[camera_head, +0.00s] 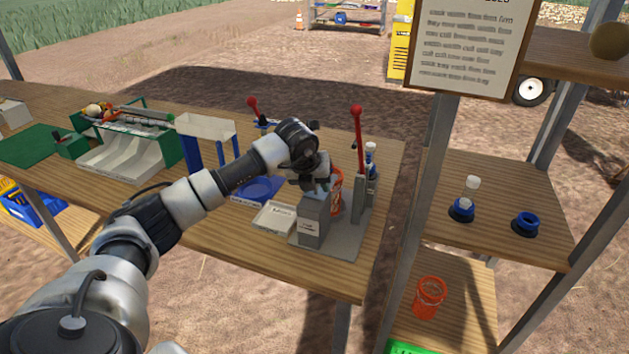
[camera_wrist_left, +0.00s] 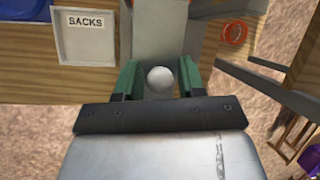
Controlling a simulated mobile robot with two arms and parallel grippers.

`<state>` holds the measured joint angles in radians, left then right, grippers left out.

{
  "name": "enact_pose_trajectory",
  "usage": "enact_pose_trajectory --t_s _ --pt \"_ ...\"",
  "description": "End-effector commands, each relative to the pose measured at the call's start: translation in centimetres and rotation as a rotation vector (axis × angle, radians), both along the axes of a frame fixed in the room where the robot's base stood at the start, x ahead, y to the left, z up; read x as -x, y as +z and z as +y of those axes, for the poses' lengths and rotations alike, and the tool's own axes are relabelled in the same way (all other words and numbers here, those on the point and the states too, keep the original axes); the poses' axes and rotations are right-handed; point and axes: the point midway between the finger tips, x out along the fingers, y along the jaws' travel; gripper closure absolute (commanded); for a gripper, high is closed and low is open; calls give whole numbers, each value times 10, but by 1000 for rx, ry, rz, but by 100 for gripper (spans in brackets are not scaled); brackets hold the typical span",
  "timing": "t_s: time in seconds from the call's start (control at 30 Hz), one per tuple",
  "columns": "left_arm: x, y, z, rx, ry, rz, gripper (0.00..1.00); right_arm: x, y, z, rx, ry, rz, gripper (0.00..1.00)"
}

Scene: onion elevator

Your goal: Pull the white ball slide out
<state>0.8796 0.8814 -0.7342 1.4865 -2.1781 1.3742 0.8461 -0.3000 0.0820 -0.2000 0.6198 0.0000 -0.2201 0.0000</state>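The white ball (camera_wrist_left: 160,79) shows in the left wrist view, in front of a grey box (camera_wrist_left: 160,30). My left gripper (camera_wrist_left: 160,82) has its two green fingers on either side of the ball, with a small gap at each side, so it is open around it. In the head view my left gripper (camera_head: 318,186) is at the top of the grey box (camera_head: 313,222) near the table's right end. The ball and its slide are hidden there behind the gripper and box. My right gripper is not in view.
A tray labelled SACKS (camera_wrist_left: 88,36) sits left of the box. An orange ring-like thing (camera_wrist_left: 234,34) and a red-knobbed lever (camera_head: 357,135) stand close by on the right. A blue dish (camera_head: 257,190) lies behind the tray. Shelves (camera_head: 500,205) stand farther right.

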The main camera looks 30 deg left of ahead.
Motion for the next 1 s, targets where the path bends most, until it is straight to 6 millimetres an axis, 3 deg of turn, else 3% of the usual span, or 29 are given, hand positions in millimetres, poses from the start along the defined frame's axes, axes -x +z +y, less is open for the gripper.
enact_pose_trajectory --t_s 0.03,0.27,1.0 --pt "0 0 0 0 0 0 64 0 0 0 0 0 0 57" --pt "0 0 0 1 0 0 97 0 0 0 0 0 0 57" --pt "38 1 -9 -1 -1 -1 97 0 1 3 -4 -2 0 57"
